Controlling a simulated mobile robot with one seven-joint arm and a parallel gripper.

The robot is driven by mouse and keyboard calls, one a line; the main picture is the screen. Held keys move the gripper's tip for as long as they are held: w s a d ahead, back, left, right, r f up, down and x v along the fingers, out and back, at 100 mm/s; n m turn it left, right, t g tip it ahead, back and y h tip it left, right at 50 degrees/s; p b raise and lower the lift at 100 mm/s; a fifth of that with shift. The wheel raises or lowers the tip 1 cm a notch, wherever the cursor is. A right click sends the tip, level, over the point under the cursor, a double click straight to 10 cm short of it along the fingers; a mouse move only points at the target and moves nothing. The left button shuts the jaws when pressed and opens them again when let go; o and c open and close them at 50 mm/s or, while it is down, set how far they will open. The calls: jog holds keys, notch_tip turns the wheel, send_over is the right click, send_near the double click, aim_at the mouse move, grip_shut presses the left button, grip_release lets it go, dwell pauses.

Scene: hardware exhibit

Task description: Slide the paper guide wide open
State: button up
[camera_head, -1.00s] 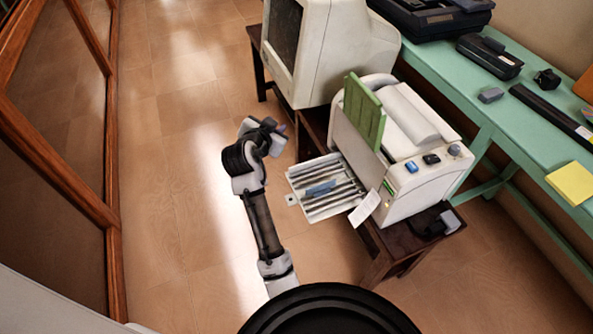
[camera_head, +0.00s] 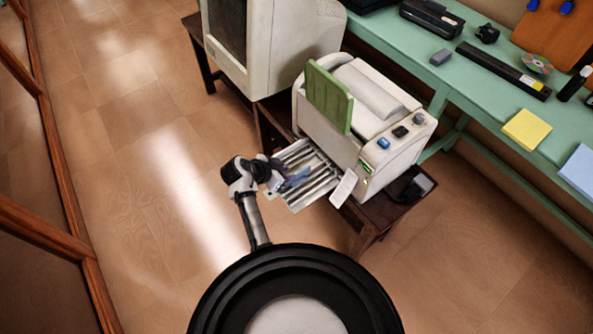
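A white printer (camera_head: 360,120) with a raised green panel (camera_head: 328,97) stands on a dark wooden stand. A ribbed, light-coloured tray (camera_head: 322,186) sticks out of its left side. A small blue piece (camera_head: 297,178), which looks like the paper guide, lies on the tray, partly hidden by my gripper. My gripper (camera_head: 280,179) is at the tray's left edge, right beside the blue piece. I cannot tell whether it touches the piece. The fingers are dark and too small to show whether they are open or shut.
A white tag-like flap (camera_head: 344,188) hangs by the printer's front corner. A bulky old monitor (camera_head: 270,45) stands behind the printer. A green bench (camera_head: 470,75) with several small items runs along the right. Open floor (camera_head: 140,190) lies left of my arm.

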aim_at(297, 173)
jog(key=p+x, duration=0.1)
jog(key=x, duration=0.5)
jog(key=shift+w+d+f, duration=0.1)
jog(key=shift+d, duration=0.05)
grip_shut()
